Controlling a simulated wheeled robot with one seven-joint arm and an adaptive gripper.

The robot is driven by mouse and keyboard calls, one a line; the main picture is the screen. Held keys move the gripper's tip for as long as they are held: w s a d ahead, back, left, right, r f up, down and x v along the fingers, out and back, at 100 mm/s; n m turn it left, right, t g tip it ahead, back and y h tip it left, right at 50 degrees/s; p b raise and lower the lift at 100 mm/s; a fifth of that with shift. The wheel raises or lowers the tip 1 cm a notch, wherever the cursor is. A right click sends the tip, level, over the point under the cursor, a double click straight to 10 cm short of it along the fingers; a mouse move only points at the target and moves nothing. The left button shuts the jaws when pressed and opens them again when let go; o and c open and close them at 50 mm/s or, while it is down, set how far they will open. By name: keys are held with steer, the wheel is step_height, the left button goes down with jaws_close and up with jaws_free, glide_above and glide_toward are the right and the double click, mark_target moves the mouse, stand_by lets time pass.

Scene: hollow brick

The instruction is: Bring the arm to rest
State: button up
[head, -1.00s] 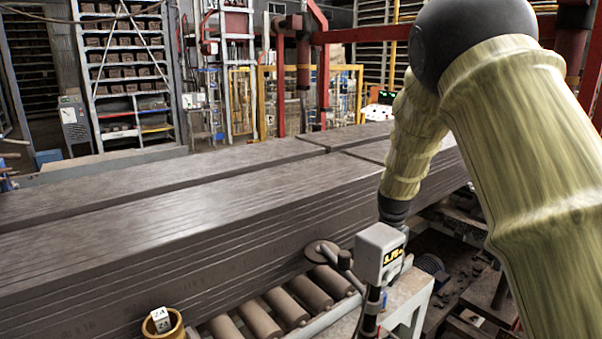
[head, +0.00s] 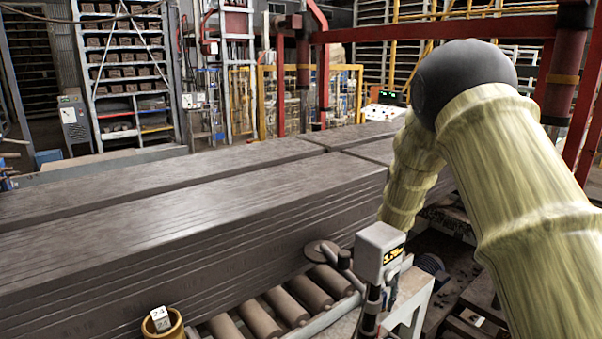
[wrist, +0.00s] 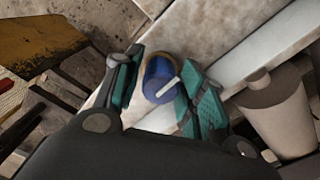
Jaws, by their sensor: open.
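My arm's cover is pale yellow-green with a dark round elbow, and fills the right of the head view. In the wrist view my gripper (wrist: 160,85) shows two teal-padded fingers spread apart. A blue round part with a pale shaft (wrist: 159,72) appears between them; I cannot tell how far beyond the fingers it lies. I see nothing held.
A long stack of dark grey slabs (head: 190,230) runs across the left and middle. Metal rollers (head: 262,318) lie in front. A yellow cup (head: 165,332) holds a white marked cube (head: 160,319). Red frame posts (head: 565,70) stand at right. A pale cylinder (wrist: 278,110) shows right of my gripper.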

steer(key=n, duration=1.3)
steer(key=shift+n+p, duration=0.45)
steer(key=shift+n, duration=1.35)
steer(key=shift+d+f, duration=0.1)
